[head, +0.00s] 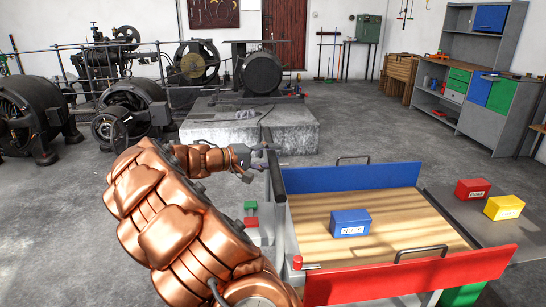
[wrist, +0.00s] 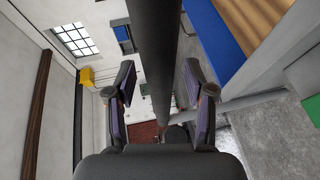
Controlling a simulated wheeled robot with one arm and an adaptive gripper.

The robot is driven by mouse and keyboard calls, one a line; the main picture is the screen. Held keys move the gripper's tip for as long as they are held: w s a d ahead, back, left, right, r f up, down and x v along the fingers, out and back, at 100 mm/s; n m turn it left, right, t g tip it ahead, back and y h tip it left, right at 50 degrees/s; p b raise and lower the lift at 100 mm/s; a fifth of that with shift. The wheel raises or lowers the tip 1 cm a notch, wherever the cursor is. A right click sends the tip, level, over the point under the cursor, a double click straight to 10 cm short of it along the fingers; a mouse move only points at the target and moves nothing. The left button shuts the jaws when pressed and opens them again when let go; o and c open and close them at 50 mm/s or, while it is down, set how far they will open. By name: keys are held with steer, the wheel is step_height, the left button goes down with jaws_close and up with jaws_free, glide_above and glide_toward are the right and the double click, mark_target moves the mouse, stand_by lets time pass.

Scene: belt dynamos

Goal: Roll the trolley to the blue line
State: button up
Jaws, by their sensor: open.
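The trolley has a wooden deck (head: 330,200), a blue back panel (head: 350,177) and a red front panel (head: 410,275). A dark bar (head: 277,182) runs along its left end. My gripper (head: 261,163) is at this bar, at the trolley's far left. In the wrist view my gripper (wrist: 159,85) is open, with the dark bar (wrist: 158,40) passing between its fingers and a gap on each side. A blue labelled box (head: 350,223) sits on the deck. No blue line shows on the visible floor. The trolley's wheels are hidden.
A red box (head: 473,189) and a yellow box (head: 504,207) sit on a grey surface right of the trolley. A concrete plinth (head: 300,137) with a dynamo (head: 262,73) stands behind. More machines line the left. Open grey floor (head: 400,140) lies behind the trolley, toward the workbench (head: 487,120).

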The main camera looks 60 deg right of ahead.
steer(key=shift+s+d+f, duration=0.1)
steer(key=shift+s+d, duration=0.2)
steer(key=shift+d, duration=0.15)
jaws_close()
stand_by(0.5)
